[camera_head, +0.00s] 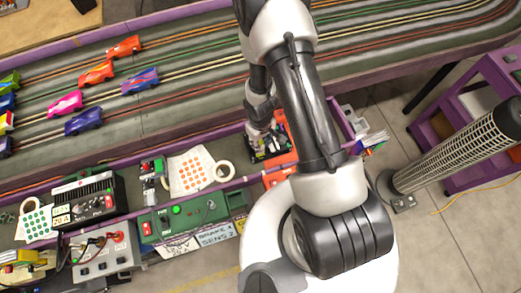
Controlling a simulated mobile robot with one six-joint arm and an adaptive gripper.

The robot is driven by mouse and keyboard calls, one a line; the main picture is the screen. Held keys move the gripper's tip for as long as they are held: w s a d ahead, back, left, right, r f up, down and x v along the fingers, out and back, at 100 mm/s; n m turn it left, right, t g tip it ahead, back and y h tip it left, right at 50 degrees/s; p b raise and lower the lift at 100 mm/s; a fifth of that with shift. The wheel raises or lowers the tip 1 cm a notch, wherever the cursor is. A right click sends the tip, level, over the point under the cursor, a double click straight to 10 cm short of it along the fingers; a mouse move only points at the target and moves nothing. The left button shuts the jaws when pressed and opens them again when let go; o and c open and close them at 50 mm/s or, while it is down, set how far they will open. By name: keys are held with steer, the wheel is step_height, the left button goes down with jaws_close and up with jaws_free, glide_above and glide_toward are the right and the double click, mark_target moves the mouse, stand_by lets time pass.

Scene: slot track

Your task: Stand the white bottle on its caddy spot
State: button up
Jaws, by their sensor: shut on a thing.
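My gripper (266,147) is small and partly covered by my own arm in the head view. It points down over the near edge of the track table, at an orange-red holder (275,178) that may be the caddy. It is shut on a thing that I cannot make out. Dark and green parts show around the fingertips, and I cannot tell which belong to the gripper. I cannot pick out the white bottle or its caddy spot; my arm hides much of this area.
Several toy cars (97,73) stand on the slot track (180,50) at the left. On the purple-edged near shelf are a dotted sheet (191,172), a tape roll (224,171), a black power box (88,200) and a green control box (185,218). A tower heater (455,150) stands right.

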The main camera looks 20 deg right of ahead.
step_height(320, 180, down, 4)
steer(key=b, duration=0.4)
steer(key=shift+f, duration=0.15)
steer(key=o, duration=1)
